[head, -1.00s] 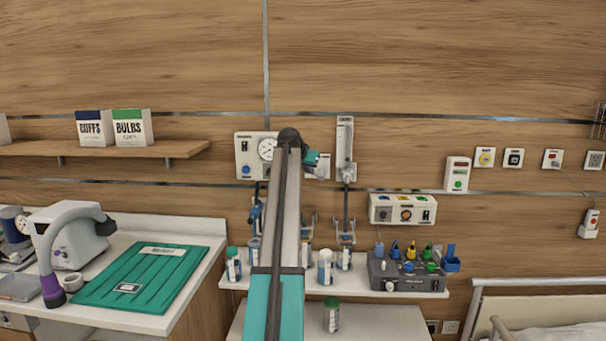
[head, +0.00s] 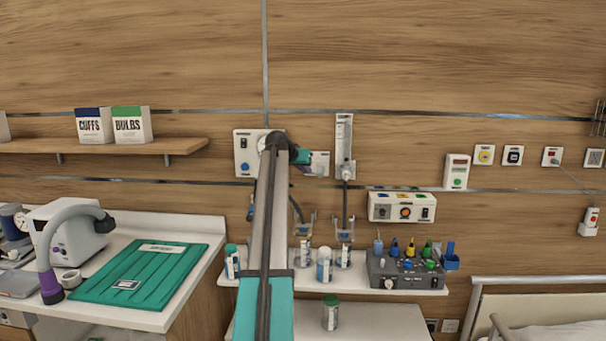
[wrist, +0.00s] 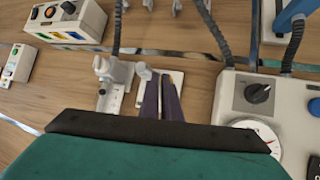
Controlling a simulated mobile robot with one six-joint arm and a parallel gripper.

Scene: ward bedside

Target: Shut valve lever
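A small white wall plate (head: 320,163) sits between the gauge panel and the flowmeter. In the wrist view this plate (wrist: 176,77) is behind my fingertips, with a pale knobbed part (wrist: 143,71) beside them. I cannot tell for sure whether that part is the valve lever. My gripper (wrist: 161,80) reaches toward the plate with two dark purple fingers close together. Its teal end (head: 302,156) shows just left of the plate in the head view. The fingers cover part of the plate, and contact cannot be made out.
The gauge panel (head: 243,154) is partly behind my arm. The flowmeter (head: 344,135) stands close on the right, with a hose below it. A control box (head: 400,208) is lower right. Bottles and a grey device (head: 407,275) stand on the shelf below.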

